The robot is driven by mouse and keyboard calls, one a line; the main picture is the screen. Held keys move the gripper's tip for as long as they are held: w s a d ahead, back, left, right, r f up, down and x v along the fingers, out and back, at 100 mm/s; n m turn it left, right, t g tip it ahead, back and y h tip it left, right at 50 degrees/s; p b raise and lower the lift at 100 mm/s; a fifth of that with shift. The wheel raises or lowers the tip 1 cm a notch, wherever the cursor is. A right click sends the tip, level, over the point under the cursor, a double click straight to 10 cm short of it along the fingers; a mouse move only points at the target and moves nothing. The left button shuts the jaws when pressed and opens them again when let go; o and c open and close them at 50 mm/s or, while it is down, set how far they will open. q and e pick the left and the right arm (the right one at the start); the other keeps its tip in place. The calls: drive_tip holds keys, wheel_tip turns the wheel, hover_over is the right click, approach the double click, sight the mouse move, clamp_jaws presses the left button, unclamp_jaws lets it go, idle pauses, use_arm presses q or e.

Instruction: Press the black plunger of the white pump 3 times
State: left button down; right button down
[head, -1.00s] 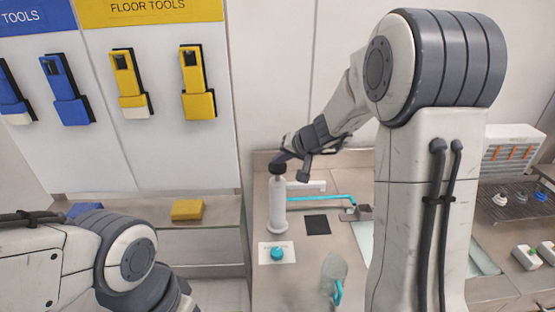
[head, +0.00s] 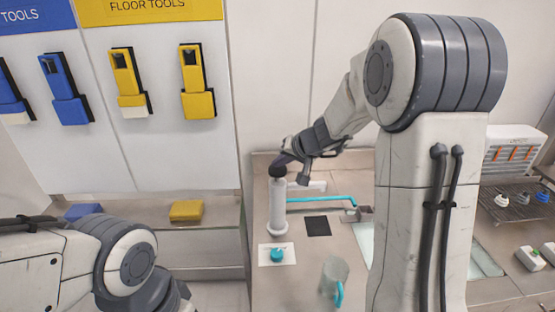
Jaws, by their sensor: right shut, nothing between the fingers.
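The white pump (head: 278,207) stands upright on the bench, a pale cylinder on a wider round base. Its black plunger (head: 278,171) is the dark cap at its top. My right gripper (head: 283,160) is shut and empty, with its tip right at the top of the plunger; it looks to be touching, but the exact contact is too small to tell. My left arm comes in at the lower left, and its gripper is out of the picture.
A turquoise hose (head: 322,199) runs behind the pump to the right. A dark square pad (head: 317,226), a white card with a turquoise knob (head: 277,255) and a clear jug (head: 334,278) lie near. A yellow block (head: 187,210) sits on the left counter.

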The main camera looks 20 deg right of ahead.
drive_tip(key=shift+f, duration=0.3)
drive_tip(key=shift+r, duration=0.1)
drive_tip(key=shift+r+p, duration=1.65)
drive_tip(key=shift+r, duration=0.85)
wheel_tip(320, 180, up, 5)
drive_tip(key=p, duration=0.3)
drive_tip(key=shift+p, duration=0.35)
